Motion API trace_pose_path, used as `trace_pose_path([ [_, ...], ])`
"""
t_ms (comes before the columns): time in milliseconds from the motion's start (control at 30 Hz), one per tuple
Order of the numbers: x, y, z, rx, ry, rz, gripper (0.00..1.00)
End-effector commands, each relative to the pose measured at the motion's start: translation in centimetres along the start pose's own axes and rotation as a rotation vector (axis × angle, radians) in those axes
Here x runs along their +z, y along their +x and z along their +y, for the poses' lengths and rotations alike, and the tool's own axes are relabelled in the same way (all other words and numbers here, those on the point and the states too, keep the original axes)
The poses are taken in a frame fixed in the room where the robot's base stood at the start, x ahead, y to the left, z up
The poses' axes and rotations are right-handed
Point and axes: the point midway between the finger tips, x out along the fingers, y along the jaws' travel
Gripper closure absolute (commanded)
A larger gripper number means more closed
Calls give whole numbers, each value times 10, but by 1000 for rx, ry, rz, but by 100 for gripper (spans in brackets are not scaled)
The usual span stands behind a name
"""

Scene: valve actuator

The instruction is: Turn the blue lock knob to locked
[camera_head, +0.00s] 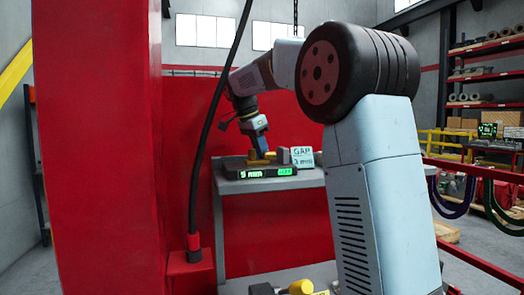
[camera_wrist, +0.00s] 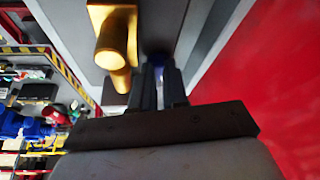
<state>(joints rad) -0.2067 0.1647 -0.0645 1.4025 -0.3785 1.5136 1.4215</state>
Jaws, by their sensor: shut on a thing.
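My gripper (camera_wrist: 160,80) points at the grey fixture face in the wrist view. Its two dark fingers are close together, shut on the blue lock knob (camera_wrist: 157,59), of which only a small dark-blue part shows between and beyond the fingertips. The knob's angle and any lock marking are hidden. A gold cylindrical part (camera_wrist: 118,38) stands close to the left of the fingers, apparently apart from them. In the head view my gripper (camera_head: 258,150) is small and reaches down over the bench; the knob cannot be made out there.
A grey bench (camera_head: 275,183) carries a black box with a green display (camera_head: 284,172) and a "GAP 3 mm" card (camera_head: 302,157). A red panel (camera_wrist: 260,90) lies right of the gripper in the wrist view. A red post (camera_head: 95,150) and black cable (camera_head: 210,130) stand in front.

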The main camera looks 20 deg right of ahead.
Motion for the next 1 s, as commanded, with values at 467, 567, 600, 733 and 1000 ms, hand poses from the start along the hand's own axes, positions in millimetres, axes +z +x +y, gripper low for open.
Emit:
trace_pose_path([
  [467, 0, 1, -4, 104, 246, -1, 100],
  [567, 0, 1, -4, 112, 269, -1, 100],
  [600, 0, 1, -4, 115, 274, -1, 100],
  [733, 0, 1, -4, 119, 285, -1, 100],
  [1000, 0, 1, -4, 119, 287, -1, 100],
])
